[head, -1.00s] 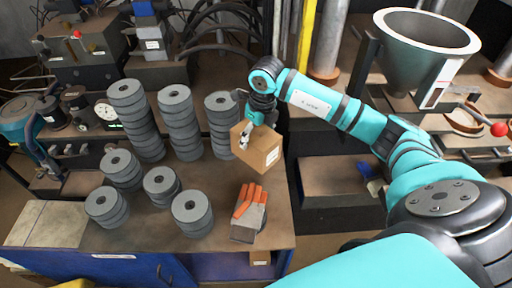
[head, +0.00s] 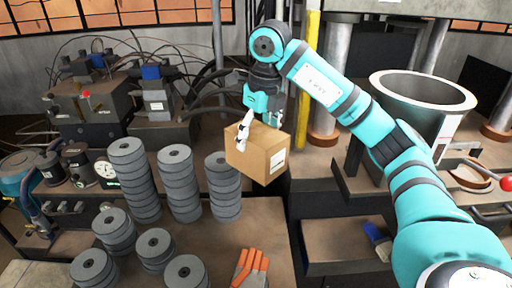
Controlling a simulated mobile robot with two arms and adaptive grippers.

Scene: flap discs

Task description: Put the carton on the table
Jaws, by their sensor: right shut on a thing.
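The carton (head: 255,158) is a small brown cardboard box with a white label on one side. My right gripper (head: 246,128) is shut on its upper edge and holds it in the air, slightly tilted, above the right part of the table. The table (head: 225,238) has a brown top with several stacks of grey flap discs (head: 180,185) on its left and middle. My left gripper is not in view.
Orange-grey gloves (head: 250,268) lie near the table's front right. Bare tabletop shows between the gloves and the disc stacks.

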